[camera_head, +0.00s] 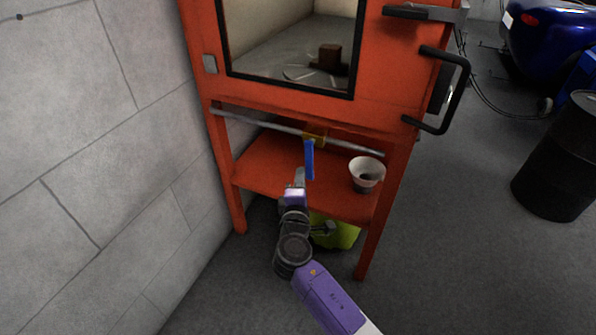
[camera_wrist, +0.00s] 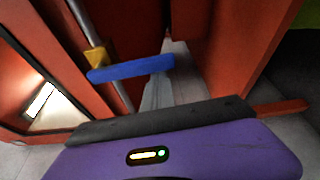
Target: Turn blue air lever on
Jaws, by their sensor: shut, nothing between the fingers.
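The blue air lever (camera_head: 309,160) hangs down from a yellow valve (camera_head: 315,133) on the grey pipe (camera_head: 255,123) at the front of the orange cabinet. In the wrist view the blue lever (camera_wrist: 131,68) runs across the picture from the yellow valve (camera_wrist: 97,58). My gripper (camera_head: 300,176) is shut and empty, just below and left of the lever's lower end. In the wrist view my gripper (camera_wrist: 166,48) has its tips close to the lever's free end, which overlaps them. I cannot tell whether they touch.
The orange cabinet (camera_head: 290,103) has a lower shelf (camera_head: 262,170) with a white cup (camera_head: 366,171) at its right. A yellow-green object (camera_head: 340,235) lies under the shelf. A block wall (camera_head: 90,150) is close on the left. A black barrel (camera_head: 560,160) stands at right, with open floor between.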

